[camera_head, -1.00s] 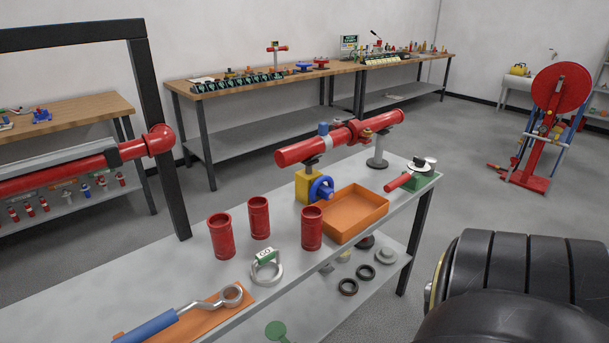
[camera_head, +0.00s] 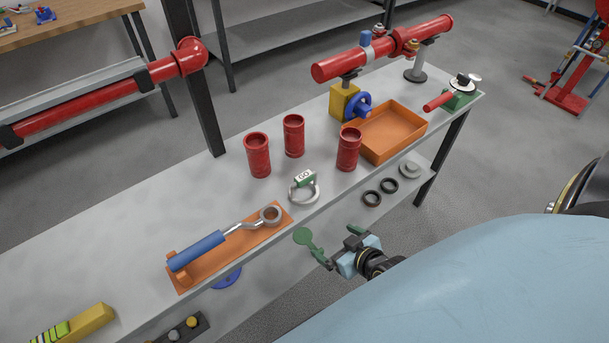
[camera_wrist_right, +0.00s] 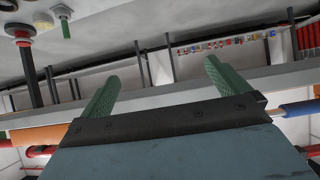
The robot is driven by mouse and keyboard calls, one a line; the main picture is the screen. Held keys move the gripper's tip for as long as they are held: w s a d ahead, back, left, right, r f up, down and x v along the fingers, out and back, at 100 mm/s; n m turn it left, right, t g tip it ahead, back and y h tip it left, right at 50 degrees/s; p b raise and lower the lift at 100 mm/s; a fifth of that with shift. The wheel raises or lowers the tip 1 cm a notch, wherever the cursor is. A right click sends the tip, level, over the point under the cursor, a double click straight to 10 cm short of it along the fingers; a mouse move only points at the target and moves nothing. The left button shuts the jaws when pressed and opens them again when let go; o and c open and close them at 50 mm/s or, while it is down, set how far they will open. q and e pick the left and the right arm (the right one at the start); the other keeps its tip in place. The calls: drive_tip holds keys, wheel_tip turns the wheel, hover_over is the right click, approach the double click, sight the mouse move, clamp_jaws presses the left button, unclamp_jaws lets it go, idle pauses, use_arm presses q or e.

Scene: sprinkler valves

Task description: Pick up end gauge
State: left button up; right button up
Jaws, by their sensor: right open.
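A silver ring gauge with a green and white "GO" tag (camera_head: 303,187) stands on the grey bench near its front edge, right of the orange tray with the blue-handled tool. I take it to be the end gauge. My right gripper (camera_head: 338,243) is off the bench's front edge, below and right of the gauge in the head view, apart from it. Its two green fingers are spread and empty; they also show in the wrist view (camera_wrist_right: 160,72). I cannot make out the gauge in the wrist view. My left gripper is not in view.
Several red cylinders (camera_head: 257,155) stand behind the gauge. The blue-handled tool (camera_head: 198,250) lies on an orange tray to its left. An orange bin (camera_head: 392,133) is to its right.

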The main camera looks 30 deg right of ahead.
sight(307, 181)
drive_tip(key=w+r+t+p, duration=0.1)
drive_tip(key=w+r+t, duration=0.25)
drive_tip(key=r, duration=1.15)
drive_tip(key=x, duration=0.8)
drive_tip(key=shift+w+f+b, duration=0.1)
drive_tip(key=shift+f+b, duration=0.15)
drive_tip(key=shift+b, duration=0.1)
drive_tip(key=x, duration=0.2)
drive_tip(key=b+x, duration=0.1)
drive_tip(key=x, duration=0.2)
drive_tip(key=shift+a+f, duration=0.1)
drive_tip(key=shift+f, duration=0.3)
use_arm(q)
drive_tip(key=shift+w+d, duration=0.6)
use_arm(e)
drive_tip(key=shift+r, duration=0.1)
drive_tip(key=c, duration=1.2)
drive_tip(key=shift+o, duration=0.2)
use_arm(q)
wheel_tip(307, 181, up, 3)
drive_tip(key=p, duration=0.3)
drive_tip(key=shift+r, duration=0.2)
use_arm(e)
wheel_tip(307, 181, up, 10)
use_arm(q)
drive_tip(key=shift+p, duration=0.3)
